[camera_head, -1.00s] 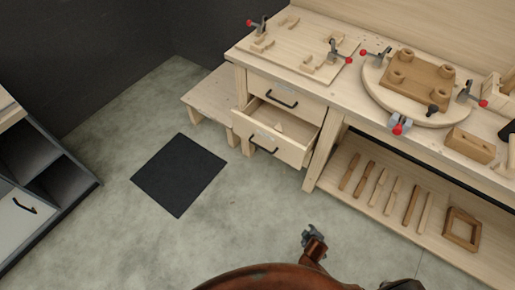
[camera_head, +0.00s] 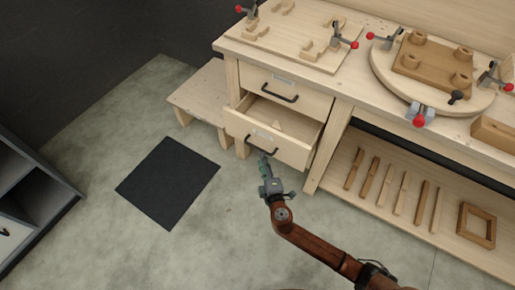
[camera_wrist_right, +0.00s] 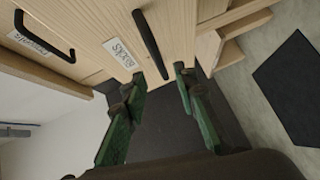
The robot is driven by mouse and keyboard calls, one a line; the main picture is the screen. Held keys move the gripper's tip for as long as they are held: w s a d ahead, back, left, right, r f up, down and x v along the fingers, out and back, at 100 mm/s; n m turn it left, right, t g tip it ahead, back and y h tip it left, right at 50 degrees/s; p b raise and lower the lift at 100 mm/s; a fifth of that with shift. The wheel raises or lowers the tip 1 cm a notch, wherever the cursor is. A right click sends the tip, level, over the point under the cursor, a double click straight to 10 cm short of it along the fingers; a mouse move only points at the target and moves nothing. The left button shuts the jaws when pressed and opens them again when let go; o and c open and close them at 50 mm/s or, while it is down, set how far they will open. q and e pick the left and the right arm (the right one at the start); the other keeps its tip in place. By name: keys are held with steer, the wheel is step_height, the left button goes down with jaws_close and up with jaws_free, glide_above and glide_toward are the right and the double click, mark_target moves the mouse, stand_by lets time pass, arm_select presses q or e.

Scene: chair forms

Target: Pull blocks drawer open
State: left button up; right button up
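The blocks drawer (camera_head: 287,152) is the lower drawer of the wooden bench and stands partly open, with a small light wooden piece (camera_head: 278,125) inside. Its label reads "BLOCKS" (camera_wrist_right: 123,53) in the wrist view. Its dark bar handle (camera_head: 262,146) is on the front; it also shows in the wrist view (camera_wrist_right: 149,42). My right gripper (camera_head: 264,160) is just below this handle. In the wrist view its green fingers (camera_wrist_right: 161,74) are apart, with the handle's near end between or just beyond the tips; contact cannot be told. My left gripper is out of view.
The closed upper drawer (camera_head: 310,99) has its own handle (camera_head: 280,91). A low wooden step (camera_head: 196,98) stands left of the drawers. A lower shelf (camera_head: 380,207) with wooden strips is to the right. A black mat (camera_head: 168,182) lies on otherwise open floor.

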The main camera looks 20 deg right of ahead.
mark_target(258, 148)
arm_select(q)
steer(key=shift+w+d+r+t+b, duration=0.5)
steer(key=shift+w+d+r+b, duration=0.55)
steer(key=shift+b, duration=0.25)
arm_select(e)
steer(key=shift+w+d+f, duration=0.1)
steer(key=shift+w+f, duration=0.1)
steer(key=shift+w, duration=1.1)
steer(key=shift+w+d+f, duration=0.15)
steer(key=shift+w, duration=1.1)
steer(key=shift+w+d+f, duration=0.1)
steer(key=shift+w+f, duration=0.1)
steer(key=shift+w, duration=1.1)
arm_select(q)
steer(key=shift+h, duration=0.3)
arm_select(e)
steer(key=shift+c, duration=0.4)
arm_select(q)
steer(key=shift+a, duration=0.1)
arm_select(e)
jaws_close()
